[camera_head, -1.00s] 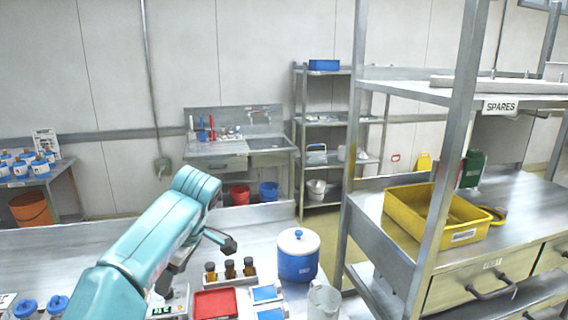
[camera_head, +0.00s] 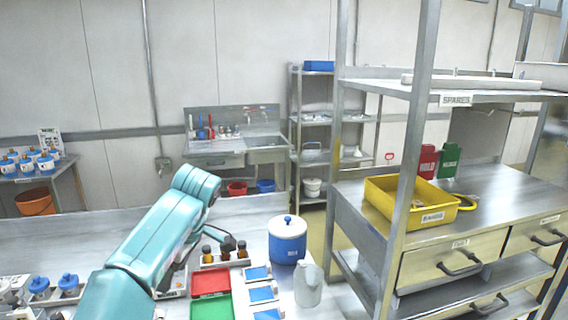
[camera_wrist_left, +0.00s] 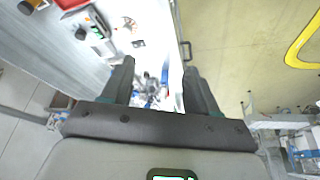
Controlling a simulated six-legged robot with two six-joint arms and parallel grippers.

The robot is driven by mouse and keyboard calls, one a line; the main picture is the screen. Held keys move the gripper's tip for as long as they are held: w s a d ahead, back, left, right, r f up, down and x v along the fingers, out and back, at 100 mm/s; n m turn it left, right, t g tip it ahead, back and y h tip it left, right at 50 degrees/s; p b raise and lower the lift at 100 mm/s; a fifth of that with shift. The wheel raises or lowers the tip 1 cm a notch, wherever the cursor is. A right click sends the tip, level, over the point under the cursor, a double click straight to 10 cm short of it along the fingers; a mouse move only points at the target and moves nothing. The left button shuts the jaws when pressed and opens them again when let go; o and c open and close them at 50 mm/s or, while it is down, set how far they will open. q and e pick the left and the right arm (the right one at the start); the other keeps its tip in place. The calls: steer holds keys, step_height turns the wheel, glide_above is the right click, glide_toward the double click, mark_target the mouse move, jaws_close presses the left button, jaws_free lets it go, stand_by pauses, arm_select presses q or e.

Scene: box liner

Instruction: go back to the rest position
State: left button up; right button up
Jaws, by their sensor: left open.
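My left arm reaches in from the lower left in the head view, and its gripper (camera_head: 228,244) hangs above the workbench (camera_head: 110,235), near the brown bottles. In the left wrist view the two dark fingers of my left gripper (camera_wrist_left: 157,85) stand apart with nothing held between them. Bench and floor show beyond the fingers. My right gripper is not in view.
On the bench are brown bottles (camera_head: 225,251), a red tray (camera_head: 210,281), a green tray (camera_head: 212,307), a blue-white container (camera_head: 287,240) and a clear jug (camera_head: 308,284). A metal rack (camera_head: 412,150) with a yellow bin (camera_head: 380,199) stands at right.

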arm_select(q)
steer(key=s+d+f+m+h+b, duration=0.1)
steer(key=d+f+m+h+b, duration=0.15)
steer(key=f, duration=0.95)
steer(key=s+d+f+m+h+b, duration=0.1)
steer(key=d+f+m, duration=0.25)
steer(key=f, duration=0.85)
steer(key=s+d+f+m+h+b, duration=0.15)
steer(key=f+m, duration=0.25)
steer(key=f, duration=0.8)
steer(key=s+d+f+m+g+h+b, duration=0.1)
steer(key=s+d+f+m+h+b, duration=0.25)
steer(key=s+f, duration=1.05)
steer(key=s+f+b, duration=0.1)
steer(key=s+f, duration=0.1)
steer(key=s, duration=1)
steer(key=shift+f, duration=0.3)
steer(key=shift+a, duration=0.15)
